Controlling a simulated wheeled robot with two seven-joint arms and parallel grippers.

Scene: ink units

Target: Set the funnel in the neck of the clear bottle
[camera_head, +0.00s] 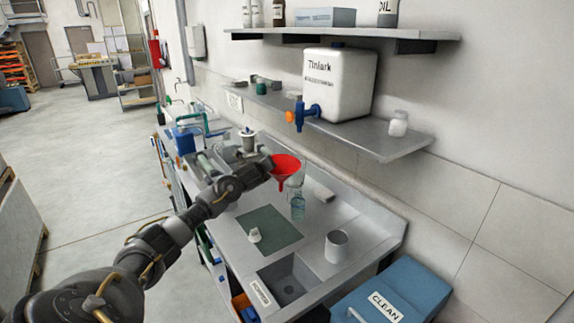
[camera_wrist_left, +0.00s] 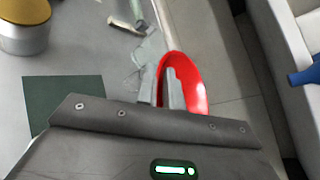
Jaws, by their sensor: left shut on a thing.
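The red funnel (camera_head: 286,163) is held at its rim by my left gripper (camera_head: 265,168), above the workbench, with its spout pointing down. It also shows in the left wrist view (camera_wrist_left: 197,92), where the fingers (camera_wrist_left: 172,92) are shut on its edge. The clear bottle (camera_head: 298,207) stands upright on the bench, just below and slightly right of the funnel. In the left wrist view the bottle (camera_wrist_left: 150,52) is faint, beyond the fingers. I cannot tell whether the spout touches the bottle's neck. My right gripper is not in view.
A dark green mat (camera_head: 268,230) carries a small whitish piece (camera_head: 254,235). A metal cup (camera_head: 336,247) stands near the sink (camera_head: 288,279). A low shelf (camera_head: 385,143) with a white tank (camera_head: 340,84) and blue tap (camera_head: 307,112) overhangs the bench's back. A blue CLEAN bin (camera_head: 395,290) is at front right.

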